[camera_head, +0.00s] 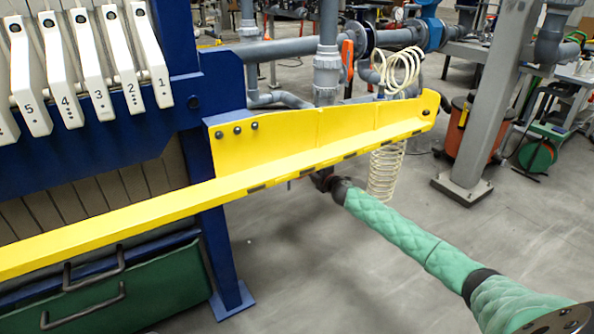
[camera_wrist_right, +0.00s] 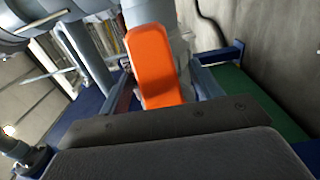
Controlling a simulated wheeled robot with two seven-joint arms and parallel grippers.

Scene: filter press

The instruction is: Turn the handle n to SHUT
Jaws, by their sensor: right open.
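An orange handle (camera_head: 347,58) sits on the vertical grey pipe behind the yellow rail in the head view. In the right wrist view the orange handle (camera_wrist_right: 158,65) is large and close, at the upper middle, just beyond my right gripper (camera_wrist_right: 165,132). The gripper's dark fingers fill the bottom of that view; it is open, with nothing seen between them. The fingers overlap the handle's near end in the picture; I cannot tell if they touch it. In the head view my right arm reaches from the lower right, its hand end mostly hidden behind the rail. No SHUT label is readable.
The yellow rail (camera_head: 340,140) crosses in front of the pipe. White numbered levers (camera_head: 92,80) hang on the blue press frame (camera_head: 228,85) at left. A coiled cream hose (camera_head: 388,170) hangs by my right arm. A grey post (camera_head: 490,100) stands at right.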

